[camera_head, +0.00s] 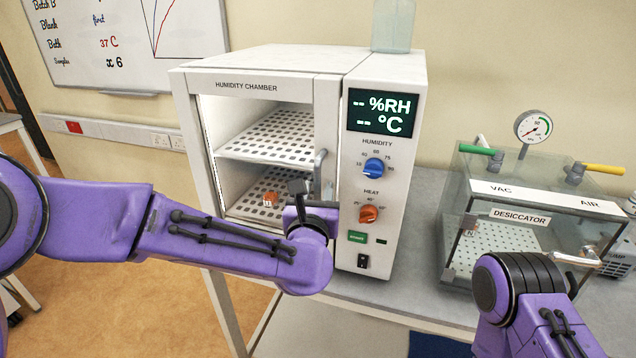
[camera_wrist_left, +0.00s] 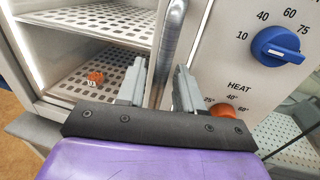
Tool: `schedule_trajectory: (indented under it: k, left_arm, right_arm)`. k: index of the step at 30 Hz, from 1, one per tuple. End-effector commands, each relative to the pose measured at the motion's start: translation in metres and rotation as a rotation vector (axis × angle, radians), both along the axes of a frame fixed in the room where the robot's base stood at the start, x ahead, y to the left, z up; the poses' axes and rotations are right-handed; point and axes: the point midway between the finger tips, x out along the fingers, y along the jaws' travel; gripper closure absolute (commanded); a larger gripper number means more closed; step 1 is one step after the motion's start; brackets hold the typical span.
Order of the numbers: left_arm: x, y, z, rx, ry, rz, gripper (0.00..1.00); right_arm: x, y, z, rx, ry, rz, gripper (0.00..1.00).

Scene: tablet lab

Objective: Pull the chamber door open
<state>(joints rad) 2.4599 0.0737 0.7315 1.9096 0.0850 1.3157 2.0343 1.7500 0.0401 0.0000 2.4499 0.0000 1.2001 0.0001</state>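The humidity chamber (camera_head: 262,87) stands on the bench with its door (camera_head: 326,130) shut in the head view. Its shelves show through the front. A vertical metal handle (camera_head: 319,172) is on the door's right side; it also shows in the left wrist view (camera_wrist_left: 172,38). My left gripper (camera_head: 303,188) is at the handle's lower part, partly hidden by its own wrist in the head view. In the left wrist view my left gripper (camera_wrist_left: 158,84) has its two fingers apart, with the handle between them. Contact is not clear. My right gripper is out of view; only the right arm shows.
A small orange item (camera_head: 270,199) lies on the chamber's lower shelf. The control panel has a blue knob (camera_head: 374,168) and an orange knob (camera_head: 369,214), close right of the handle. A clear desiccator (camera_head: 520,218) stands on the bench at right. A translucent container (camera_head: 393,25) stands on the chamber.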

Motion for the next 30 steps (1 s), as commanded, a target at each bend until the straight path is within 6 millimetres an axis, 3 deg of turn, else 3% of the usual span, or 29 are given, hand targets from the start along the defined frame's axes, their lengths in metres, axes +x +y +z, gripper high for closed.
schedule_trajectory:
  k: [9, 13, 23, 30]
  left_arm:
    - [0.005, -0.001, 0.000, 0.000, -0.001, 0.000, 0.64]
    - [0.006, -0.001, -0.001, 0.000, -0.001, 0.000, 1.00]
    - [0.000, 0.001, -0.002, 0.002, 0.001, -0.023, 1.00]
    - [-0.034, 0.022, -0.005, -0.003, 0.002, -0.136, 1.00]
  right_arm:
    - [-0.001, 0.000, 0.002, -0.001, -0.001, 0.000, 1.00]
    - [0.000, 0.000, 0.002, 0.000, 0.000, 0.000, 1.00]
    - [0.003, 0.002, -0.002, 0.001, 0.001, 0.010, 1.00]
    - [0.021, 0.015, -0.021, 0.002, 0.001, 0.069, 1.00]
